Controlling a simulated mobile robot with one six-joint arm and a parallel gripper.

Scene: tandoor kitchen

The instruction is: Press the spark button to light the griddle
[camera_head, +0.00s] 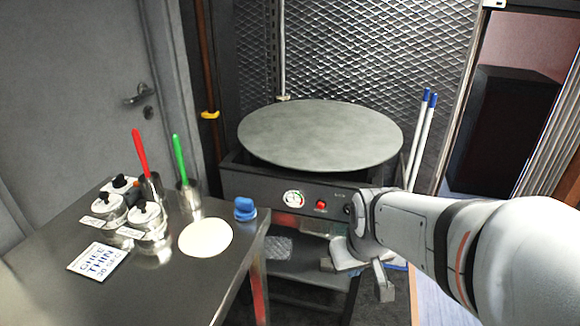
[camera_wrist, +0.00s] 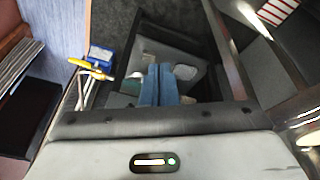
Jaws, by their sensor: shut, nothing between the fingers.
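The griddle (camera_head: 320,135) is a large round grey plate on a dark stand. Its front panel (camera_head: 255,192) carries a round gauge (camera_head: 293,198) and a red button (camera_head: 320,204); any lettering is too small to read. A dark round knob (camera_head: 347,209) sits right of the button, partly beside my wrist. My gripper (camera_head: 327,264) hangs below the panel's right part, apart from the red button. In the wrist view its two blue fingers (camera_wrist: 160,72) are together with nothing between them. I cannot make out the red button in the wrist view.
A steel table (camera_head: 190,290) at left holds a flatbread (camera_head: 206,238), a blue-topped item (camera_head: 245,208), lidded pots (camera_head: 147,222), cups with red and green handles, and a sign (camera_head: 98,262). Blue-tipped white rods (camera_head: 422,130) stand right of the griddle. A lower shelf (camera_head: 310,270) lies under the panel.

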